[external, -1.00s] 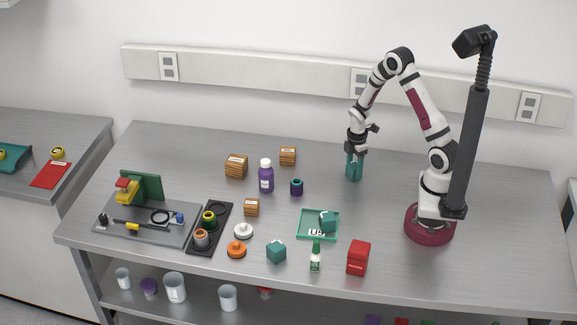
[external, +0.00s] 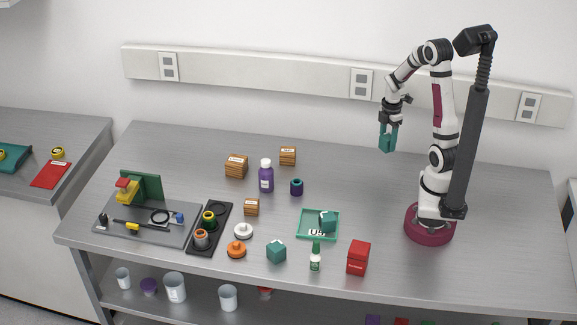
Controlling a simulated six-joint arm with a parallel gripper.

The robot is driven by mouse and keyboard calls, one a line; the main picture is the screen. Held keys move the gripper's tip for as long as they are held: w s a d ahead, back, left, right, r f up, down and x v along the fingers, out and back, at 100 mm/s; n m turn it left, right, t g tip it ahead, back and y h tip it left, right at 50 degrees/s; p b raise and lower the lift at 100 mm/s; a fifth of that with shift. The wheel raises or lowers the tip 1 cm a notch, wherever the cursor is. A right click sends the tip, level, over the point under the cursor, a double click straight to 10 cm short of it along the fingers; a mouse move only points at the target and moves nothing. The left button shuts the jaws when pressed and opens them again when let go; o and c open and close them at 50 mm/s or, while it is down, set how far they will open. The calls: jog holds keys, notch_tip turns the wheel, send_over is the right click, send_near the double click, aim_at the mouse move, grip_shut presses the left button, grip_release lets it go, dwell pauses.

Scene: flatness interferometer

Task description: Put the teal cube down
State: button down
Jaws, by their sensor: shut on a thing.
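My gripper (external: 388,138) is at the right of the middle, raised above the back part of the bench. It is shut on a teal cube (external: 388,145) that hangs at its end. The cube is small in this view, and its edges are hard to tell from the fingers. Another teal cube (external: 327,222) sits in the green labelled tray (external: 304,236). One more teal cube (external: 276,252) stands on the bench in front of the tray, to its left.
A purple bottle (external: 266,178), a dark purple ring (external: 296,187) and wooden blocks (external: 236,166) stand left of centre. The bench under and around my gripper is clear.

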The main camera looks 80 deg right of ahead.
jog(key=shift+s+d+r, duration=0.1)
jog(key=shift+s+r, duration=0.05)
jog(key=shift+s, duration=0.1)
jog(key=w+a+n, duration=0.5)
jog(key=w+a, duration=0.2)
jog(key=w, duration=0.3)
jog(key=n, duration=0.5)
send_over(310, 216)
notch_tip(310, 216, down, 5)
jog(key=shift+f, duration=0.15)
jog(key=shift+a+f, duration=0.1)
jog(key=shift+f, duration=2.05)
jog(key=shift+c, duration=1.2)
grip_release()
jog(key=shift+f, duration=0.1)
